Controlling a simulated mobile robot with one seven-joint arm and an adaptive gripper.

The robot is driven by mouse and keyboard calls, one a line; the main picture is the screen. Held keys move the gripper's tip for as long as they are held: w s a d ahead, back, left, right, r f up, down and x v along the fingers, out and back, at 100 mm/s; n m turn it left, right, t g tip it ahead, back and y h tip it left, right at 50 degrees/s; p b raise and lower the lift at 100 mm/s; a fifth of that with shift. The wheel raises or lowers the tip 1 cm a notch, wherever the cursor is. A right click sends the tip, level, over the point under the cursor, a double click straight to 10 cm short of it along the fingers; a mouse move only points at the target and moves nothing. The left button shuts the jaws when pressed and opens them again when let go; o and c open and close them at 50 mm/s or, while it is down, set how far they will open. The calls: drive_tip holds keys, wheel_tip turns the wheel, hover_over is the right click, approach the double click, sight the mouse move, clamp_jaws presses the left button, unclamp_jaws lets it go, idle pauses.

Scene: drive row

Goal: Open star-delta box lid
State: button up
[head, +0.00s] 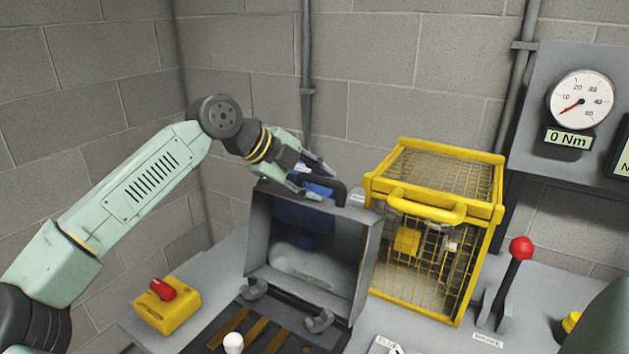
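The star-delta box lid (365,262) is a grey hollow frame standing steeply raised, its open inner side towards me. In front of the lid lies the dark box interior (290,340) with copper-coloured bars. My gripper (318,184) is at the lid's top edge, beside the handle. The fingers are partly hidden there, and I cannot tell whether they grip it.
A yellow mesh guard cage (430,208) stands close to the lid's right. A red-knobbed lever (519,250) is farther right. A yellow switch box with a red knob (168,304) is at the left. A torque dial (581,99) hangs at the upper right. A block wall stands behind.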

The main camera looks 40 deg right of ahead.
drive_tip(key=v, duration=1.2)
